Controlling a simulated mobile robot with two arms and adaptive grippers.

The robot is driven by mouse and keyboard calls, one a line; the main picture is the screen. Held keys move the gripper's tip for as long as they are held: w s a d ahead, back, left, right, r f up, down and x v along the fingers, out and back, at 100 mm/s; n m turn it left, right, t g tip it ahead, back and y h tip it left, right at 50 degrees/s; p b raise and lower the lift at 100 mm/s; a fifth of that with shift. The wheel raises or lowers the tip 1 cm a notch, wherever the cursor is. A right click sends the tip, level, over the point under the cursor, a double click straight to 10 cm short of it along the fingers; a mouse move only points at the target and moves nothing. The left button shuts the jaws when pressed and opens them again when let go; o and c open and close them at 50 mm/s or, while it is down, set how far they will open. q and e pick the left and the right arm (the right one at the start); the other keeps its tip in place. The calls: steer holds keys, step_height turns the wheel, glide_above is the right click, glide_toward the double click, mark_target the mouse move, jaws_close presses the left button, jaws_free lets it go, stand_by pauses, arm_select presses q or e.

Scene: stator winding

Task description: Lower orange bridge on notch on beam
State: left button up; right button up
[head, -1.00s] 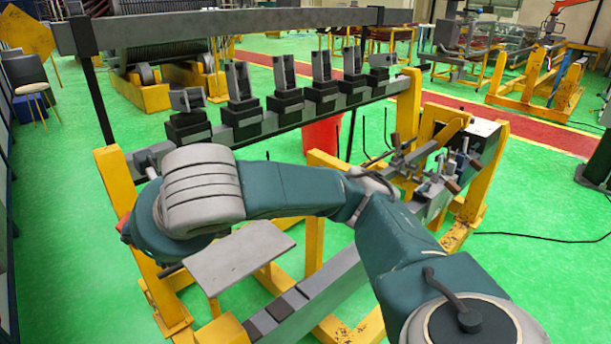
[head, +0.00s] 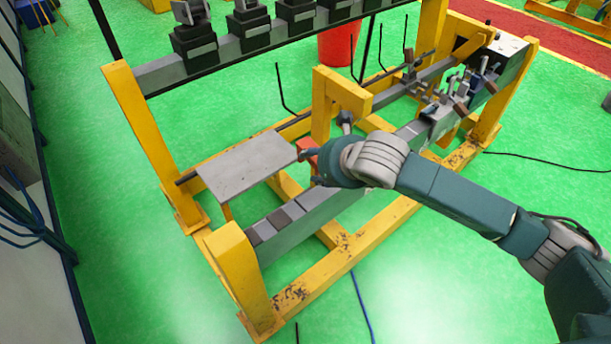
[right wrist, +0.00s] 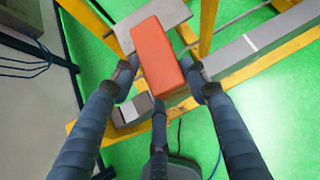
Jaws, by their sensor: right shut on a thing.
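The orange bridge (right wrist: 158,55) is a plain rectangular block between the fingers of my right gripper (right wrist: 160,76) in the right wrist view. The fingers are shut on its sides. In the head view, only a small part of the orange bridge (head: 308,159) shows beside my right gripper (head: 317,168), which my wrist mostly hides. The long grey beam (head: 335,203) runs diagonally across the yellow frame, below the held bridge. The beam also shows in the right wrist view (right wrist: 232,56), partly covered by the bridge and gripper. I cannot clearly make out the notch. My left gripper is not in view.
A flat grey plate (head: 245,165) lies beside the bridge, at the left of the yellow frame (head: 330,260). A red bin (head: 340,44) is behind.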

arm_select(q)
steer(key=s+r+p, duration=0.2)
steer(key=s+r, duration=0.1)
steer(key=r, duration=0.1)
arm_select(e)
steer(key=s+a+f+y, duration=0.1)
steer(key=s+a+f, duration=0.1)
steer(key=a+f, duration=0.3)
step_height(320, 180, down, 3)
steer(key=shift+r+n+g+y, duration=0.1)
steer(key=shift+n+g+y, duration=0.2)
steer(key=shift+n+g, duration=0.1)
steer(key=shift+a+f, duration=0.1)
steer(key=shift+f, duration=0.45)
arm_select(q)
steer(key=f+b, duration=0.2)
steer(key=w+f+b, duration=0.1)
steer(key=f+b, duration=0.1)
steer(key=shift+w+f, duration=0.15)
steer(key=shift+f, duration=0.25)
arm_select(e)
step_height(320, 180, down, 5)
steer(key=shift+r, duration=0.2)
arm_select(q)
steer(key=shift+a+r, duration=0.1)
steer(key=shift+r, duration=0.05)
arm_select(e)
steer(key=shift+f, duration=0.15)
steer(key=shift+s+f, duration=0.1)
